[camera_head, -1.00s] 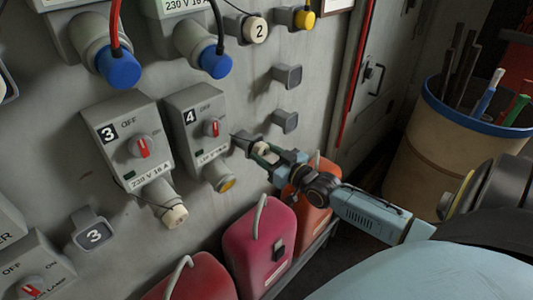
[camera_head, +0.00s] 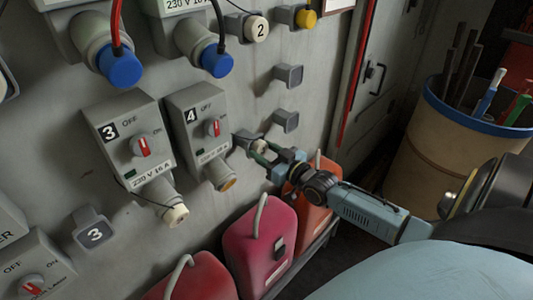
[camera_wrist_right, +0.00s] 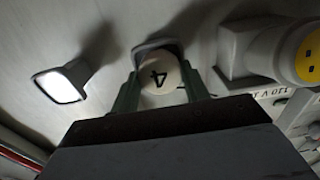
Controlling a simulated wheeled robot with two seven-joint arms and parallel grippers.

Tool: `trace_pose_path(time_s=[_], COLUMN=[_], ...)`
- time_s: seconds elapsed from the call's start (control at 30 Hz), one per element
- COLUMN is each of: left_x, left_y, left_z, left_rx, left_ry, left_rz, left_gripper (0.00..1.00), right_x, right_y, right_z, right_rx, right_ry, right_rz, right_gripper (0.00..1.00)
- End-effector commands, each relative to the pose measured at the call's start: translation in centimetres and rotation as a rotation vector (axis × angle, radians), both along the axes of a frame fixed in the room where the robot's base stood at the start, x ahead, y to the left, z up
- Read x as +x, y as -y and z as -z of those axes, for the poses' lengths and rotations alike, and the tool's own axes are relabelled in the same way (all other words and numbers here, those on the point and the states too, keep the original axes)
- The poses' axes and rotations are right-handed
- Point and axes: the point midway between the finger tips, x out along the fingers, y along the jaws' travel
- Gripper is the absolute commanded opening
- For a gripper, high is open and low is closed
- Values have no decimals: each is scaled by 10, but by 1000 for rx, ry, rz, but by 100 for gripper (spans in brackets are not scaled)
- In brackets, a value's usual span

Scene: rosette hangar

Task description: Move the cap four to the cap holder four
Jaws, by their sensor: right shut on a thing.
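Cap four is a round cream cap (camera_wrist_right: 160,74) marked 4, seen in the right wrist view between the fingers of my right gripper (camera_wrist_right: 165,95). In the head view, my right gripper (camera_head: 262,153) is shut on this cap (camera_head: 257,146), just right of the number 4 switch box (camera_head: 205,125). A dark grey holder (camera_wrist_right: 158,46) shows right behind the cap in the wrist view; I cannot tell whether the cap is seated in it. Socket four (camera_head: 226,183) below its box is uncapped and shows yellow. My left gripper is not in view.
Two empty grey holders (camera_head: 288,75) stick out of the wall above my right gripper. The number 3 box (camera_head: 130,140) is at left. Red jerrycans (camera_head: 262,240) stand below, and a bin (camera_head: 450,150) stands at right.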

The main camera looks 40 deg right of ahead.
Motion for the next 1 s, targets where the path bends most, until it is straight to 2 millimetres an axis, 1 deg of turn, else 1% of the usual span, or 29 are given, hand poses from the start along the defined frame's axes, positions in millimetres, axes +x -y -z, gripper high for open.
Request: trace_pose_path(time_s=[0.07,0.1,0.2,0.3,0.57,0.67,0.77,0.87,1.0], left_x=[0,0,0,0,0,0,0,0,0], left_y=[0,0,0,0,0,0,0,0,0], left_z=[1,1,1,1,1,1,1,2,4], left_rx=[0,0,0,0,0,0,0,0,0], left_ry=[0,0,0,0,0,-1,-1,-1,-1], left_rz=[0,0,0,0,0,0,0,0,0], left_gripper=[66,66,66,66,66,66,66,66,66], right_x=[2,2,2,2,1,-3,-13,-29,-54], right_y=[0,0,0,0,0,0,1,2,4], right_z=[0,0,0,0,0,1,2,2,2], right_rx=[0,0,0,0,1,1,1,0,2], right_ry=[1,0,0,0,-1,-2,-3,-4,-5], right_rz=[0,0,0,0,0,0,0,0,0], right_gripper=[9,47,60,71,71,71,71,71,71])
